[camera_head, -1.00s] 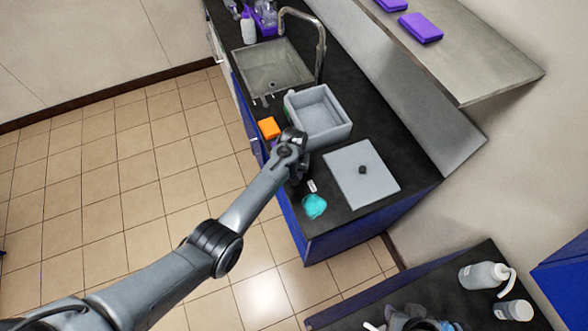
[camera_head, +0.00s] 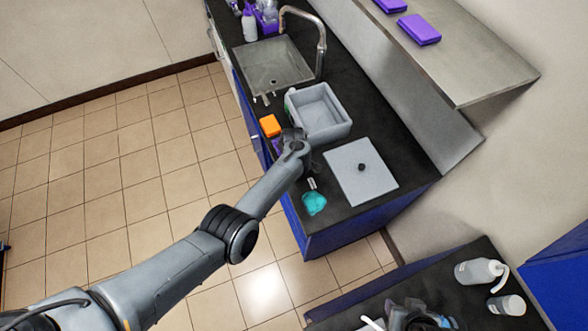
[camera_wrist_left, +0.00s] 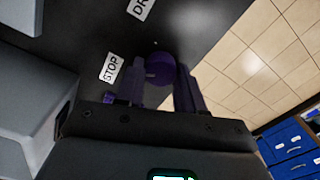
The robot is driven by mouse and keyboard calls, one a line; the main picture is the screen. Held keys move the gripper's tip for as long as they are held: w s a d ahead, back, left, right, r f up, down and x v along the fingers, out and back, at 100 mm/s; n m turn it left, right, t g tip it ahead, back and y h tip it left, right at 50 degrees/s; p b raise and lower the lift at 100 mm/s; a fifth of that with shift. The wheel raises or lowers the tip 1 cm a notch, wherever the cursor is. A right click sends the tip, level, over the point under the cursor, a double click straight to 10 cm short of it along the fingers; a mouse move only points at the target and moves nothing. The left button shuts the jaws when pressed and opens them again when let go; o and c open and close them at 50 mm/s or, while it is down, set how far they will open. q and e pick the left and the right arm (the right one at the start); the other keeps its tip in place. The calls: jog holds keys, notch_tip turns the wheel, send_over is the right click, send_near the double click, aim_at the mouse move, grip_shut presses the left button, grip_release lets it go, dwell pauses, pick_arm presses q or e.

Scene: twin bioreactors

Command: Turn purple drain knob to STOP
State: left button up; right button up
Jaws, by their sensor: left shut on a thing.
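In the left wrist view the purple drain knob (camera_wrist_left: 160,68) sits on a dark surface, between the tips of my left gripper (camera_wrist_left: 160,85). The gripper is shut on the knob. A white STOP label (camera_wrist_left: 110,67) is left of the knob. A second white label (camera_wrist_left: 140,7), cut off and starting with "DR", is near the top edge. In the head view my left gripper (camera_head: 303,160) is at the counter's front edge, beside a grey box; the arm hides the knob there.
On the black counter stand an open grey box (camera_head: 346,124), its flat grey lid (camera_head: 372,184), an orange block (camera_head: 270,125) and a teal item (camera_head: 314,203). A sink (camera_head: 262,73) lies behind. A second counter (camera_head: 455,275) holds bottles. Tiled floor is clear.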

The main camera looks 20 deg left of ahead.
pick_arm(q)
jog(key=shift+n, duration=1.1)
jog(key=o, duration=1)
jog(key=shift+o, duration=0.2)
notch_tip(320, 180, up, 11)
jog(key=p, duration=0.4)
